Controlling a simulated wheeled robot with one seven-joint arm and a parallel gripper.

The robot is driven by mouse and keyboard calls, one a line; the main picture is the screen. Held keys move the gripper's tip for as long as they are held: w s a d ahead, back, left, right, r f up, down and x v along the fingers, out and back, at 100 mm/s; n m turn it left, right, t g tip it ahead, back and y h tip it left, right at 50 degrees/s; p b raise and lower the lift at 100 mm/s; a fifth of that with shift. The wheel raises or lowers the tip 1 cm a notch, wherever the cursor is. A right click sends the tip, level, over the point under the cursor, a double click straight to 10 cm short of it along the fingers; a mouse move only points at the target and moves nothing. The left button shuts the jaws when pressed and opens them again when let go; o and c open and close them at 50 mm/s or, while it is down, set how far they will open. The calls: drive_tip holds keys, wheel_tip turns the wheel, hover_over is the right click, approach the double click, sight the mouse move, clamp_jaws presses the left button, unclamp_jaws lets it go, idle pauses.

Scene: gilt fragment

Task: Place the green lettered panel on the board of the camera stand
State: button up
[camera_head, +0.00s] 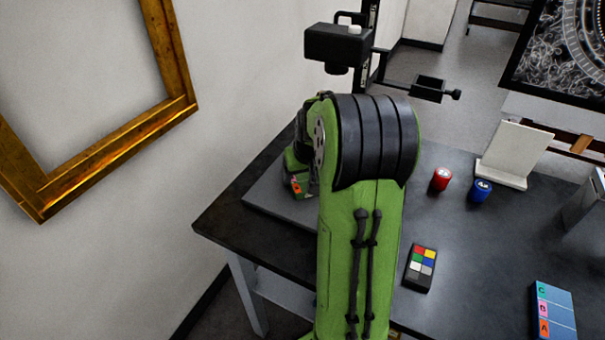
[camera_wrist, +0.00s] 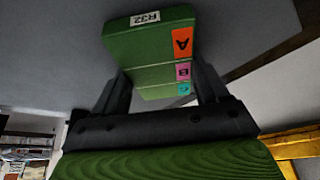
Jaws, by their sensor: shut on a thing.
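The green lettered panel (camera_wrist: 150,50) is between the fingers of my gripper (camera_wrist: 163,84) in the wrist view. It has an R32 label and orange A, pink B and teal C tabs. In the head view, part of the panel (camera_head: 297,184) shows left of my green arm, over the grey board (camera_head: 265,197) of the camera stand (camera_head: 367,40). I cannot tell whether it touches the board. My arm hides most of the gripper and part of the board there. The stand's black camera (camera_head: 337,44) is above.
On the dark table (camera_head: 455,250) are a red can (camera_head: 441,180), a blue can (camera_head: 479,190), a colour chart (camera_head: 420,268), a blue lettered panel (camera_head: 553,312) and a cream easel (camera_head: 513,155). A gold frame (camera_head: 110,140) hangs on the wall at left.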

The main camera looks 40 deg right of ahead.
drive_tip(key=o, duration=1.2)
drive_tip(key=shift+f, duration=0.15)
drive_tip(key=p+v, duration=0.4)
drive_tip(key=v, duration=0.8)
drive_tip(key=s+a+r+n, duration=0.1)
drive_tip(key=s+a+r, duration=0.1)
drive_tip(key=a, duration=0.5)
drive_tip(key=s+a+r+n, duration=0.1)
drive_tip(key=s+a+r, duration=0.1)
drive_tip(key=a, duration=0.6)
drive_tip(key=s+a+n, duration=0.1)
drive_tip(key=s+a, duration=0.2)
drive_tip(key=s+a+f+n+t+y, duration=0.1)
drive_tip(key=s+a, duration=0.2)
drive_tip(key=s, duration=0.1)
drive_tip(key=s+a+n, duration=0.1)
drive_tip(key=s+a, duration=0.2)
drive_tip(key=s, duration=0.1)
drive_tip(key=shift+s+a+f+t+y, duration=0.15)
drive_tip(key=shift+s+f+t+y, duration=0.15)
drive_tip(key=shift+f+y, duration=0.1)
